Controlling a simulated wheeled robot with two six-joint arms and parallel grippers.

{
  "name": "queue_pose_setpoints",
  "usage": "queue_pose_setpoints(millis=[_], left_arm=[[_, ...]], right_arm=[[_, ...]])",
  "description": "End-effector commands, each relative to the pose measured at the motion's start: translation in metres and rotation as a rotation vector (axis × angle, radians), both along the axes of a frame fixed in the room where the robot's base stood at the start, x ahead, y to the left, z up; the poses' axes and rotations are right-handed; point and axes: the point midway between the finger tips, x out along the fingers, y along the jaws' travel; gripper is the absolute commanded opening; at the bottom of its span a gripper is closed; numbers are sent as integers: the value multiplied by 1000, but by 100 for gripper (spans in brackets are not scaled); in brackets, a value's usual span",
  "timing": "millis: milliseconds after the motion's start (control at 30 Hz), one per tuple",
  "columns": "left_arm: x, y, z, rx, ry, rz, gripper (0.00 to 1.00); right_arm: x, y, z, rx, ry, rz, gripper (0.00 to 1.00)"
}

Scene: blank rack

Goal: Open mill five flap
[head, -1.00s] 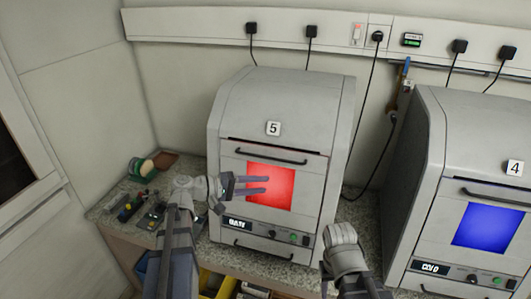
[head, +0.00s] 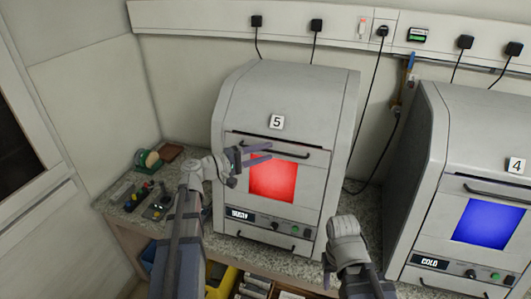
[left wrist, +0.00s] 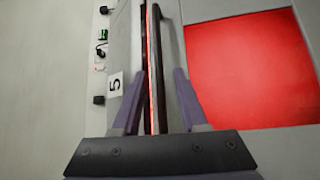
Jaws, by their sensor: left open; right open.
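Mill five (head: 290,95) is a grey box with a "5" plate and a glowing red window (head: 272,180). My left gripper (head: 265,154) is open at the left part of this handle. In the left wrist view the handle (left wrist: 180,65) runs between the two spread fingers of my left gripper (left wrist: 158,88), which do not grip it. A dark slit with a thin red line lies beside the handle. My right forearm shows before the mill's lower right; its gripper fingers are hidden.
Mill four (head: 450,130), with a blue window, stands to the right. Small tools (head: 150,200) and a green spool (head: 148,160) lie on the counter at left. Cables hang from the wall rail (head: 220,18). Bins (head: 222,283) sit under the counter.

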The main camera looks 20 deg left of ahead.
Motion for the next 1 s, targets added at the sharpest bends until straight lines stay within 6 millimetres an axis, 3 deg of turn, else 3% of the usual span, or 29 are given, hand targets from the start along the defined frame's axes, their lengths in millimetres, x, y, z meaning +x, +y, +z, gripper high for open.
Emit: queue_pose_setpoints(millis=[400, 767, 1000], left_arm=[[5, -6, 0, 0, 0, 0, 42], [5, -5, 0, 0, 0, 0, 1], [5, -5, 0, 1, 1, 0, 0]], right_arm=[[0, 0, 0, 0, 0, 0, 50], [0, 0, 0, 0, 0, 0, 50], [0, 0, 0, 0, 0, 0, 50]])
